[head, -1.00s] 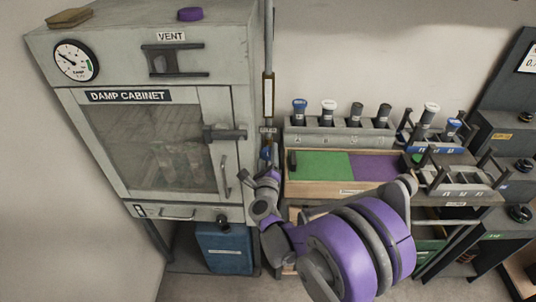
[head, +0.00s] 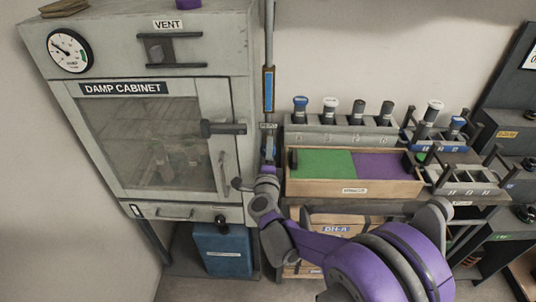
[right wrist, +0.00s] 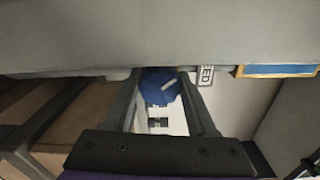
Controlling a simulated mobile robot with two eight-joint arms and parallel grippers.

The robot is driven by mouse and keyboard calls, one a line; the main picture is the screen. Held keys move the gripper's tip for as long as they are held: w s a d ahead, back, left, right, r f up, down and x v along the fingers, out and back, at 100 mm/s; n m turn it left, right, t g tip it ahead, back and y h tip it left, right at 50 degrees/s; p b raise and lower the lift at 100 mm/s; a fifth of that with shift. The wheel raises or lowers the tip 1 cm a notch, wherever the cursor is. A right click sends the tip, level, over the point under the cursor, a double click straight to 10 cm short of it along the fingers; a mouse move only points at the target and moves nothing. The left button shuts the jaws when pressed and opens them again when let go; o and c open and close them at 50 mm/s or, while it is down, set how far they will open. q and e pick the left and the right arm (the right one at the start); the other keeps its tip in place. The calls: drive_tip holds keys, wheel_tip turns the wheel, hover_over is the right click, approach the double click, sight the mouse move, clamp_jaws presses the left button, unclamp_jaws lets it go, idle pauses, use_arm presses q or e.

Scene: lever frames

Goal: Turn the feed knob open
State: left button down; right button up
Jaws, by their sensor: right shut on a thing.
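In the head view my right gripper (head: 267,172) is at the pipe along the cabinet's right side, shut on the knob, which is mostly hidden there. The sight glass (head: 268,90) above on the pipe shows blue in a gold frame. My left gripper is not in view.
The damp cabinet (head: 235,100) stands close on the left, its door handle (head: 224,128) jutting towards the pipe. A blue container (head: 222,250) sits below.

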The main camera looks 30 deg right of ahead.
drive_tip(key=shift+n+b, duration=0.8)
drive_tip(key=shift+n, duration=1.4)
drive_tip(key=o, duration=1.1)
drive_tip(key=shift+s, duration=0.1)
drive_tip(key=v, duration=1)
drive_tip(key=shift+s+a, duration=0.15)
drive_tip(key=shift+s, duration=0.15)
